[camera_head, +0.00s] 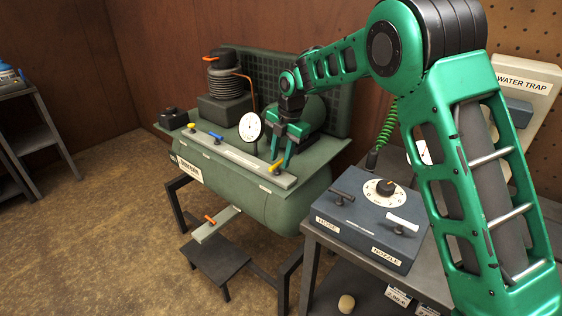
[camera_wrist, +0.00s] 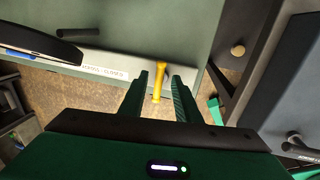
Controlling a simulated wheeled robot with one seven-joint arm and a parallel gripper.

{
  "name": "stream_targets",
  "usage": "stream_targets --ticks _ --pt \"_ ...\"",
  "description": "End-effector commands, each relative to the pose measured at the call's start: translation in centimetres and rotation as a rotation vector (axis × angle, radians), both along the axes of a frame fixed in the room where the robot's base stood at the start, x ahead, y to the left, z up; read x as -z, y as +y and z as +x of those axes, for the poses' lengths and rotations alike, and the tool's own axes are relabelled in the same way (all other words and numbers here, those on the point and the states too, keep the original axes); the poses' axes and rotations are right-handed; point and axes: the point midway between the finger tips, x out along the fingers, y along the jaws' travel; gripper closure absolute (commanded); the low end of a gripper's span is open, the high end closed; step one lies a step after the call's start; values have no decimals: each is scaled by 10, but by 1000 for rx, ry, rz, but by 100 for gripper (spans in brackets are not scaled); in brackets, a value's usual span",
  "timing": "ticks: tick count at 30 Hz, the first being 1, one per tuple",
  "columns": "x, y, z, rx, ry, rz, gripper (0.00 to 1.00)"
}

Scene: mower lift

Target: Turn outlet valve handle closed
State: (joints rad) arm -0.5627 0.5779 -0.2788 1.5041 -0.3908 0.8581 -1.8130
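A yellow valve handle (camera_head: 276,166) sits at the right end of the pale labelled strip on the front of the green compressor (camera_head: 255,190). I cannot read which valve it is. My gripper (camera_head: 282,158) is above that end of the strip, pointing down. In the wrist view the yellow handle (camera_wrist: 160,82) lies between the two fingers of my gripper (camera_wrist: 160,78), with a gap on both sides. The fingers are open and do not appear to touch it. A partly legible label (camera_wrist: 103,72) on the strip, left of the handle, seems to end in "closed".
A round white gauge (camera_head: 250,127) stands left of my gripper. A blue handle (camera_head: 216,135) and another yellow handle (camera_head: 190,127) are further left on the strip. A grey box with a dial (camera_head: 370,215) is at right. An orange handle (camera_head: 210,219) is lower down.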

Motion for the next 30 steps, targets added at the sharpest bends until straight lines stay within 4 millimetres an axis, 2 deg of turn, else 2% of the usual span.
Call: stream_targets --ticks 6,15,19,30 --pt "15 2 2 0 0 0 70" --pt "17 3 2 0 -1 1 70" --pt "16 3 2 0 -1 1 100" --pt "16 2 1 29 0 -1 100"
